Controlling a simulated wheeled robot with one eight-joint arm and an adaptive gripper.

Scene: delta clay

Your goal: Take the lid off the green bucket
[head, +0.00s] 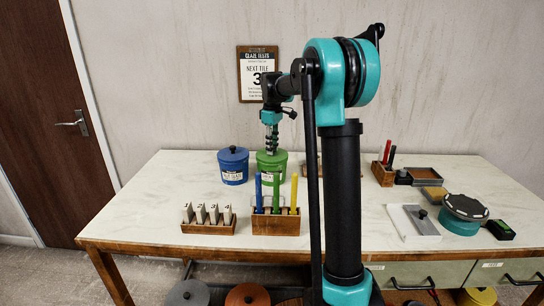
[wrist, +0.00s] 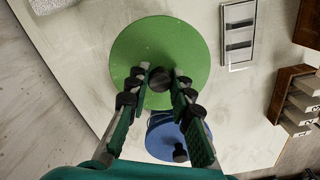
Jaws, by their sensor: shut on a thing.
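The green bucket (head: 272,170) stands upright at the back of the table, with a pale label on its front. Its round green lid (wrist: 150,45) fills much of the wrist view, with a dark knob (wrist: 160,86) at its centre. My gripper (wrist: 162,77) points down over the lid, with its fingertips closed on either side of the knob. In the head view my gripper (head: 271,150) is right above the bucket. The lid appears to sit on the bucket; I cannot see a gap. The bucket's inside is hidden.
A blue lidded bucket (head: 233,166) stands close at the left. In front are a wooden rack of numbered tiles (head: 208,226) and a wooden holder with coloured sticks (head: 276,224). A teal round container (head: 461,222) stands at the right. The table's left part is clear.

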